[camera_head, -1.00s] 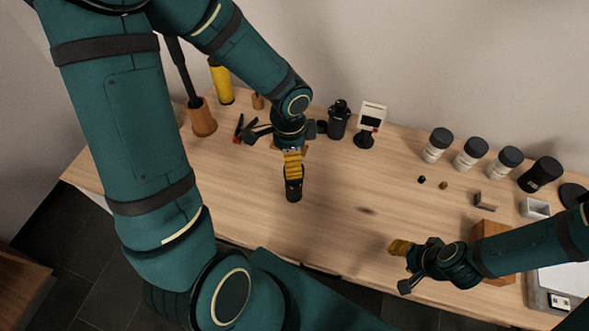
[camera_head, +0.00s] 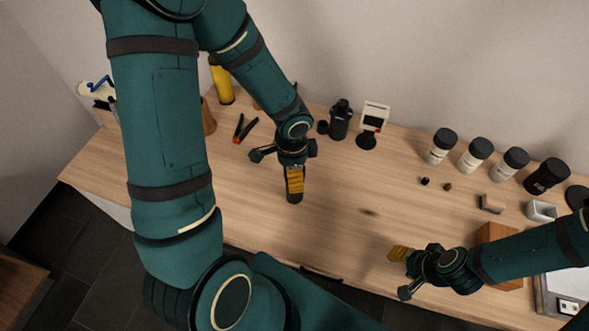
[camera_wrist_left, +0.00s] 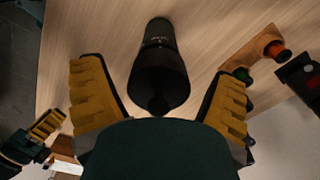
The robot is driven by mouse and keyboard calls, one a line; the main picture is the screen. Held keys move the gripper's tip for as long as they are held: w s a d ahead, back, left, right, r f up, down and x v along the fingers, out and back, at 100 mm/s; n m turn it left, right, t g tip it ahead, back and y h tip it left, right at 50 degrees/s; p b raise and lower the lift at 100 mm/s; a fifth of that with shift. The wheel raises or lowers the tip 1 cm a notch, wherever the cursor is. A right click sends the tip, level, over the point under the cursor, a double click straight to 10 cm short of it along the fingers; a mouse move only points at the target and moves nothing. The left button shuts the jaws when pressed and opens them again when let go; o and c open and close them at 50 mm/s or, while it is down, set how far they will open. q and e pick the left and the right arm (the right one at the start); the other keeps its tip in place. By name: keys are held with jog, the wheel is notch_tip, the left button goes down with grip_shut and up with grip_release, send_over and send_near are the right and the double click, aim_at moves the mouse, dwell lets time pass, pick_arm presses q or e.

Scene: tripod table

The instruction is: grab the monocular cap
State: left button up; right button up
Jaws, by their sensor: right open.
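A dark green-black monocular (camera_wrist_left: 160,70) lies on the wooden table between the fingers of my left gripper (camera_wrist_left: 158,85) in the left wrist view. Its black near end (camera_wrist_left: 158,88) faces the palm; whether this is the cap I cannot tell. The left fingers are apart, with a gap on each side of it. In the head view my left gripper (camera_head: 295,180) is over the monocular and hides most of it; only its dark end (camera_head: 294,198) shows. My right gripper (camera_head: 398,254) is open and empty over the front right of the table.
At the back stand a dark bottle-like item (camera_head: 340,120), a small white display (camera_head: 374,118) and several black-lidded jars (camera_head: 475,155). An orange-black clamp (camera_head: 244,128) lies left of my left gripper. A wooden block (camera_head: 497,233) is by my right arm. The table's middle (camera_head: 350,190) is clear.

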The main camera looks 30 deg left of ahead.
pick_arm(q)
jog(key=c, duration=0.7)
